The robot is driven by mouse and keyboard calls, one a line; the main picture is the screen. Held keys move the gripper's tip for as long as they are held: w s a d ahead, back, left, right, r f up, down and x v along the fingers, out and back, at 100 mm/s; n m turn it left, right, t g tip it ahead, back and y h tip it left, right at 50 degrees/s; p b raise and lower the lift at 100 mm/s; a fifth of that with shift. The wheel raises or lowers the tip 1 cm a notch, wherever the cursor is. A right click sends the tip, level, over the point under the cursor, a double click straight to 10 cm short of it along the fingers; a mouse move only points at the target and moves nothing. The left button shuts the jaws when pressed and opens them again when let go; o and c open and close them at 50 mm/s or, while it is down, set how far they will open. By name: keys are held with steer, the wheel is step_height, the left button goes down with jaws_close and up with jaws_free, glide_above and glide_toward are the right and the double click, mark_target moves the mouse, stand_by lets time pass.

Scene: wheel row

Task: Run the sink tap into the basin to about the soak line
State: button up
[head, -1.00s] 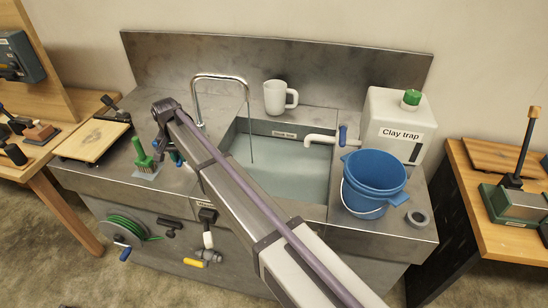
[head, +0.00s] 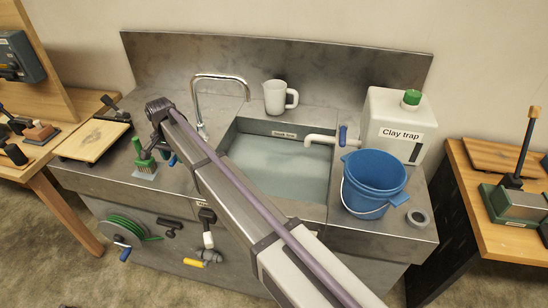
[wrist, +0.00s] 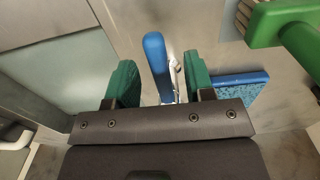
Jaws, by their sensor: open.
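The chrome sink tap (head: 222,77) arches over the basin (head: 232,134), and no stream shows from its spout. Pale water (head: 280,168) lies in the basin, its surface a little below the label (head: 284,134) on the back wall, which seems to read "Soak line". In the wrist view, a blue lever handle (wrist: 157,60) stands between the green fingers of my gripper (wrist: 162,80). The fingers are open, with a gap on each side of the lever. In the head view the gripper is mostly hidden behind my arm, left of the basin.
A green brush (head: 145,160) stands close left of the gripper; its green handle (wrist: 280,22) shows in the wrist view. A white mug (head: 276,97) is behind the basin. A blue bucket (head: 372,185) and the clay trap (head: 392,118) stand at right.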

steer(key=shift+r+p, duration=3.6)
steer(key=shift+f, duration=0.1)
steer(key=s+d+n, duration=0.1)
steer(key=s+d, duration=0.7)
steer(key=d, duration=0.6)
steer(key=s+d+n, duration=0.1)
steer(key=s+d, duration=0.7)
steer(key=d, duration=0.7)
steer(key=s+d+n, duration=0.1)
steer(key=s+d, duration=0.8)
steer(key=d, duration=0.5)
steer(key=shift+d+n, duration=0.3)
